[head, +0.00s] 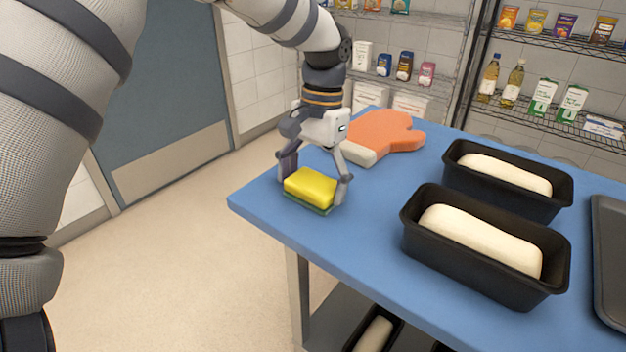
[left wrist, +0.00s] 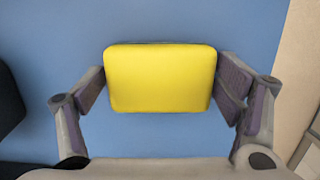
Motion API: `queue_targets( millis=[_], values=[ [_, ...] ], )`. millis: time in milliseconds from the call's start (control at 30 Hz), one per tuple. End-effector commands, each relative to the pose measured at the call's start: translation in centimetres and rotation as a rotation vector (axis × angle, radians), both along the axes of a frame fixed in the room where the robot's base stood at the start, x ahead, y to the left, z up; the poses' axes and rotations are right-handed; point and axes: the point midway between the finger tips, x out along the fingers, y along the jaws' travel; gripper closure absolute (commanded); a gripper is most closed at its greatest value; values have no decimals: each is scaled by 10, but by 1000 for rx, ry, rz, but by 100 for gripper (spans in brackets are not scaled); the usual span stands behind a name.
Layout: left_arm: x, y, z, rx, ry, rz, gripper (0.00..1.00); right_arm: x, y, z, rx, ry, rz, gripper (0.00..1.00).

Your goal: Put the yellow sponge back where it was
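The yellow sponge (head: 311,187), with a green underside, is near the left corner of the blue table (head: 370,222). It also shows in the left wrist view (left wrist: 160,78), flat and square between the fingers. My left gripper (head: 315,183) points down with one finger on each side of the sponge. In the left wrist view the fingertips (left wrist: 161,84) meet its left and right edges with no clear gap. I cannot tell whether the sponge rests on the table or is just above it. My right gripper is not in view.
An orange oven mitt (head: 385,132) lies behind the gripper. Two black loaf pans (head: 418,232) (head: 560,203) with pale dough stand to the right, beside a dark tray (head: 608,250). Stocked wire shelves (head: 560,125) are behind. The table's front left edge is close to the sponge.

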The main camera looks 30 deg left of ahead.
Motion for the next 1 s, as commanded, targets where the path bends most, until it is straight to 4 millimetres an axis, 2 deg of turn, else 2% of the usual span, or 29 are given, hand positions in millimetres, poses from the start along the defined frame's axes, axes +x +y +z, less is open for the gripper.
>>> queue_targets(
  millis=[333,433,800,1000],
  values=[
    [0,0,1,0,0,0,1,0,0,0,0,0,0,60],
    [2,0,9,2,-1,0,1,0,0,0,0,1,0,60],
    [17,-1,97,1,1,1,1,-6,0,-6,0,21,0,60],
    [19,-2,118,1,2,0,1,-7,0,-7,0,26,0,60]
  ],
)
